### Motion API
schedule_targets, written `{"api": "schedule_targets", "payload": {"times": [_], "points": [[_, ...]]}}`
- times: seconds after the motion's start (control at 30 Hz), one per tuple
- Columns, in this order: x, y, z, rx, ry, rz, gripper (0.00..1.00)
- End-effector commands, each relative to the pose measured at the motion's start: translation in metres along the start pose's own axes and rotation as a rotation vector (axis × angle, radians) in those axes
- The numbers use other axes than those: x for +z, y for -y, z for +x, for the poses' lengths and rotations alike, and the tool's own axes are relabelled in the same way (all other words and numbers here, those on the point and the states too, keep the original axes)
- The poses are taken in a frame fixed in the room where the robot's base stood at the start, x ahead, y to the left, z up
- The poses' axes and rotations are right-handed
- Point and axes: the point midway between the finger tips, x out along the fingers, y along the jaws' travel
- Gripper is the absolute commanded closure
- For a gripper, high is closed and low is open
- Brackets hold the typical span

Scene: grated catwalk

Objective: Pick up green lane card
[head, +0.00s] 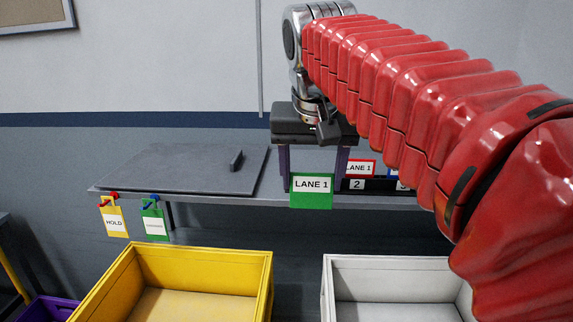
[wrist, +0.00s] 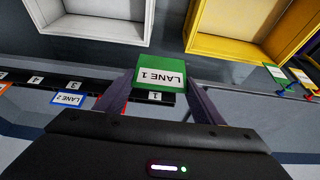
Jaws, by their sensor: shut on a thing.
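The green lane card (head: 311,201) reads "LANE 1" on a white label and hangs upright in front of the shelf edge. In the wrist view, the green card (wrist: 161,63) sits between the fingertips of my gripper (wrist: 162,86). My gripper (head: 313,180) is shut on the card, with one finger at each side. A number strip marked "1" (wrist: 155,97) shows just behind the card in the wrist view.
A red "LANE 1" card (head: 360,168) stands right of my gripper above a "2" label. Yellow "HOLD" (head: 114,222) and green (head: 155,226) tags hang at left. A yellow bin (head: 263,270) and a white bin (head: 328,275) stand below, in front. A dark flat board (head: 170,168) lies on the shelf.

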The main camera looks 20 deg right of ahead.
Motion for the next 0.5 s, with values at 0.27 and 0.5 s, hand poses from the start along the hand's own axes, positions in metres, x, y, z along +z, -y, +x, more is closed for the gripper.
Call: {"api": "schedule_targets", "payload": {"times": [0.27,0.5], "points": [[0.025,0.000,-0.010,-0.001,0.000,0.000,0.60],[0.027,0.000,-0.011,-0.001,0.000,0.000,0.60]]}}
